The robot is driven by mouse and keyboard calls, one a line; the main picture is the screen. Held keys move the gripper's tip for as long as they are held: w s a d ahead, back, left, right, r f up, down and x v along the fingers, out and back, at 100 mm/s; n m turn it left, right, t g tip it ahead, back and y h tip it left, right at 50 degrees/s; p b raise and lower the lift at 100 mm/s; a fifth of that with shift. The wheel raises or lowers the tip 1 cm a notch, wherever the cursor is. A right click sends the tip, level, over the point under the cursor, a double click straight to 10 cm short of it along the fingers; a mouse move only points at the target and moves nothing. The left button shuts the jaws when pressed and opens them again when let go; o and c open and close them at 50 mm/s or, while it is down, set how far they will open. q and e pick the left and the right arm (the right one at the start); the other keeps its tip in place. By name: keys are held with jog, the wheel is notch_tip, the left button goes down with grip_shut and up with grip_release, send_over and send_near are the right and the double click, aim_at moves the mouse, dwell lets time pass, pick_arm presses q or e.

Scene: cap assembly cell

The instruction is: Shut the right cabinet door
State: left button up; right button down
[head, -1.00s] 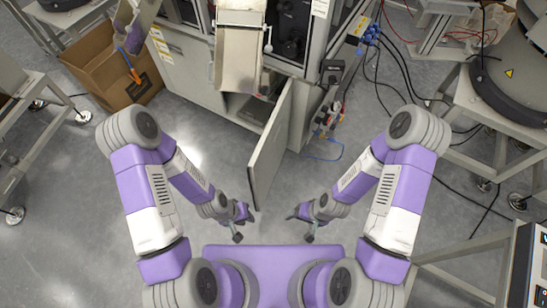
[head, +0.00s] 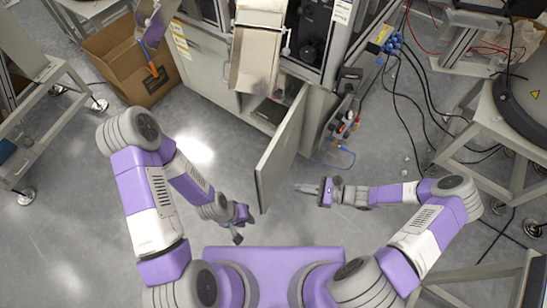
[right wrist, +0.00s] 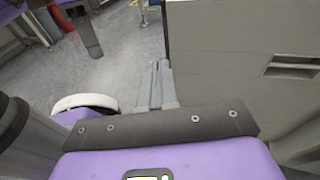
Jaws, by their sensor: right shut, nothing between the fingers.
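The right cabinet door (head: 280,155) is a grey panel that stands wide open, its free edge toward me. The cabinet (head: 209,67) is grey, and its dark inside shows behind the door. My right gripper (head: 298,187) is to the right of the door, pointing left toward its outer face, apparently a little away from it. In the right wrist view its fingers (right wrist: 156,86) are together and empty. A grey panel with a recessed handle (right wrist: 290,68), which looks like the door, fills the right side there. My left gripper (head: 239,227) is left of the door's free edge; its fingers are too small to judge.
A metal chute (head: 256,55) hangs above the cabinet opening. A cardboard box (head: 128,70) stands at the left. Cables (head: 395,75) and fittings run along the cabinet's right side. A metal stand (head: 500,130) is at the right. Floor around the door is mostly clear.

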jog(key=w+d+r+m+t, duration=0.2)
jog(key=w+d+m+t, duration=0.1)
jog(key=w+t, duration=0.1)
jog(key=b, duration=0.3)
send_near(269, 156)
jog(key=shift+y, duration=0.3)
jog(key=x, duration=0.4)
jog(key=f+x, duration=0.1)
jog(key=x, duration=0.1)
jog(key=shift+w+a, duration=0.1)
jog(key=shift+w, duration=0.2)
jog(key=shift+w+a, duration=0.1)
jog(key=shift+a, duration=0.1)
